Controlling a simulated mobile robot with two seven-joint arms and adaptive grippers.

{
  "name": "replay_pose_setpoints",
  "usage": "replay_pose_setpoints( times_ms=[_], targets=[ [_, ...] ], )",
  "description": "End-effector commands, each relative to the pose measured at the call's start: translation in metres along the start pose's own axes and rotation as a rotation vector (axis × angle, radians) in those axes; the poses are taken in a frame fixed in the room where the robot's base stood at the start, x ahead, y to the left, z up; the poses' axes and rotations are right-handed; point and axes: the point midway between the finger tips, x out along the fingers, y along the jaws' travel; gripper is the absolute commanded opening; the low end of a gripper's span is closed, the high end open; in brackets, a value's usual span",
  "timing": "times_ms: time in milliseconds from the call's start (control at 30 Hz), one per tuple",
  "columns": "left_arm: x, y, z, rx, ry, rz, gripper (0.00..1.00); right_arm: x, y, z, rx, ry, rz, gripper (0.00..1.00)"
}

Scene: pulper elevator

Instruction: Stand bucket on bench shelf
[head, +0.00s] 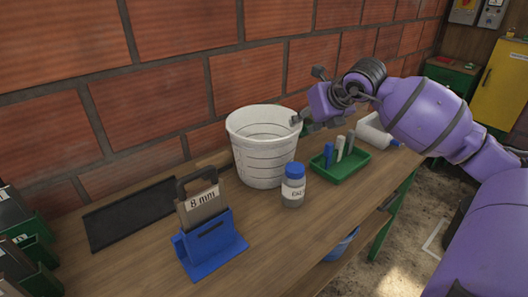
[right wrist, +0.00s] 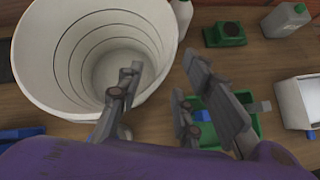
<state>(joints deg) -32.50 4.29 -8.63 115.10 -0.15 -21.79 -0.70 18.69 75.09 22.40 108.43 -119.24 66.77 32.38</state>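A white bucket (head: 262,160) with dark rings stands upright and empty on the wooden bench top (head: 310,215). My right gripper (head: 297,120) is at the bucket's right rim. In the right wrist view the gripper (right wrist: 168,85) straddles the rim of the bucket (right wrist: 45,60), with one finger over the inside and the others outside. Its fingers are apart, with gaps to the wall. The lower bench shelf (head: 318,275) shows only partly below the front edge, with a blue container (head: 342,245) on it. My left gripper is out of view.
A blue-capped jar (head: 293,187) stands close in front of the bucket. A green tray (head: 340,165) with upright pieces is to its right. A blue holder (head: 210,245) with an 8 mm plate stands front left. A brick wall (head: 200,75) runs behind.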

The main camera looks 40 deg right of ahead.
Motion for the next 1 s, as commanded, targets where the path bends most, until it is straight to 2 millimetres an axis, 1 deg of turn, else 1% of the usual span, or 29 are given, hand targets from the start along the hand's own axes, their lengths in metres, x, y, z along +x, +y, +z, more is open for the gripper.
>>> replay_pose_setpoints(
  times_ms=[67,133,333,600,700,967,1000],
  targets=[
    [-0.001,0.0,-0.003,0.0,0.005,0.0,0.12,0.009,-0.001,-0.009,0.001,0.0,0.002,0.34],
    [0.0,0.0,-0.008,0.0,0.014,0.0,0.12,0.017,-0.001,-0.008,0.0,-0.002,0.002,0.34],
    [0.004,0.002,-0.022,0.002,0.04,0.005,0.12,0.03,0.0,-0.008,0.001,-0.002,0.003,0.34],
    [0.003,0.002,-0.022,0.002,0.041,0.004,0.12,0.071,0.0,-0.007,0.003,-0.002,0.004,0.34],
    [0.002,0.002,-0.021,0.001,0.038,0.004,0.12,0.081,0.0,-0.008,0.001,-0.002,0.004,0.34],
    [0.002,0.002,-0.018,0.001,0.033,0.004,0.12,0.084,0.0,-0.008,-0.001,-0.002,0.002,0.34],
    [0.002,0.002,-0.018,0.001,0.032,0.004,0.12,0.084,0.0,-0.008,-0.001,-0.002,0.002,0.3]
  ],
)
